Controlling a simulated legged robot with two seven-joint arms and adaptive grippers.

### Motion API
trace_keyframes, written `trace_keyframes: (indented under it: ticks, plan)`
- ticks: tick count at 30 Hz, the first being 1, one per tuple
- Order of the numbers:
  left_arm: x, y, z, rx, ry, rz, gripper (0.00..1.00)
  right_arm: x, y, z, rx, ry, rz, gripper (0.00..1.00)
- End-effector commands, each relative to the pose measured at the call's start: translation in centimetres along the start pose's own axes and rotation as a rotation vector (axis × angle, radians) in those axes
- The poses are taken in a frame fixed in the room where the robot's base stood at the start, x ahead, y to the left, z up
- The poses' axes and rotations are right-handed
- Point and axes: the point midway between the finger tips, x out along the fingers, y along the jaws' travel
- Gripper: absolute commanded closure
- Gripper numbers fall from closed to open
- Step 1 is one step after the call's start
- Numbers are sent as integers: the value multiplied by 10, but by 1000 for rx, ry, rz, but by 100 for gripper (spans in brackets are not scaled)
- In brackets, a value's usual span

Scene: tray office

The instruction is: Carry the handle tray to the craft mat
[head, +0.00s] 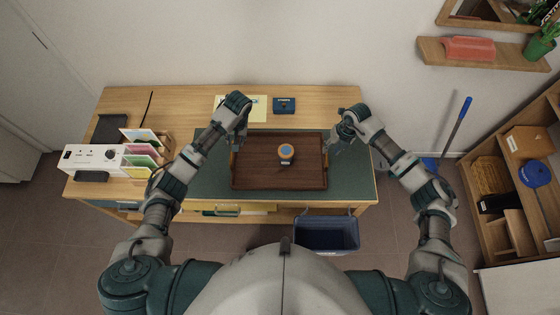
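The handle tray (260,178) is a dark brown wooden tray with raised ends. It appears over the dark green craft mat (350,178) on the desk; I cannot tell whether it rests on the mat or is held just above it. A small round orange-brown jar with a blue-grey top (286,153) stands in the tray. My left gripper (238,143) is at the tray's left end and my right gripper (334,146) is at its right end. The fingers are small and partly hidden, so their grip on the handles is unclear.
On the desk (180,103) are a white device (92,158), a file rack (140,150), yellow paper (257,108) and a dark blue box (284,105). A blue bin (327,234) stands in front. Shelves (490,225) are at right.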

Motion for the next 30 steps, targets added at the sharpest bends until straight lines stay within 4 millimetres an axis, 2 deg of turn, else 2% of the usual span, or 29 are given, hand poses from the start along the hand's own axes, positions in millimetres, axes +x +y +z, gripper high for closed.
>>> trace_keyframes:
  ticks: [3, 6, 10, 30]
  plan:
    - [0, 0, 0, 0, 0, 0, 61, -25, 0, 1, -1, -2, 0, 63]
    - [0, 0, 0, 0, 0, 0, 61, -41, 0, 1, 0, -1, 0, 63]
    - [1, 0, 0, 0, 0, 0, 61, -51, -1, 0, 1, 2, 0, 63]
    - [1, 0, 0, 0, 0, 0, 61, -54, 0, 0, 1, 2, 0, 63]
